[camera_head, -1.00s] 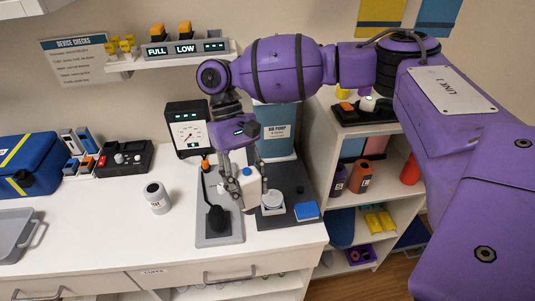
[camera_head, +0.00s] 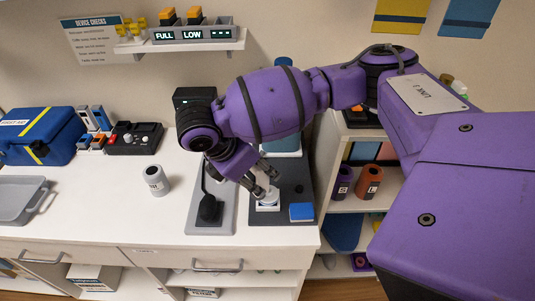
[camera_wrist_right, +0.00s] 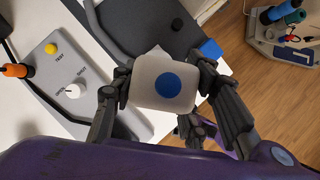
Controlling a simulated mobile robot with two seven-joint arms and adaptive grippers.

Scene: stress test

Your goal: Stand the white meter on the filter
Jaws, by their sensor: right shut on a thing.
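My right gripper (camera_head: 265,184) is shut on the white meter (camera_wrist_right: 150,98), a rounded white block with a blue dot (camera_wrist_right: 168,86) on its face. The wrist view shows fingers on both sides of it. In the head view the gripper is above the dark mat (camera_head: 294,180), at the small white filter (camera_head: 268,207). The fingers and arm hide most of the meter there, and the meter hides the filter in the wrist view. I cannot tell whether meter and filter touch. My left gripper is not in view.
A blue block (camera_head: 301,212) lies just right of the filter. A grey panel with a black handpiece (camera_head: 209,210) lies to the left. A white canister (camera_head: 155,181) stands on the counter farther left, with clear counter around it. Open shelves (camera_head: 345,206) are on the right.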

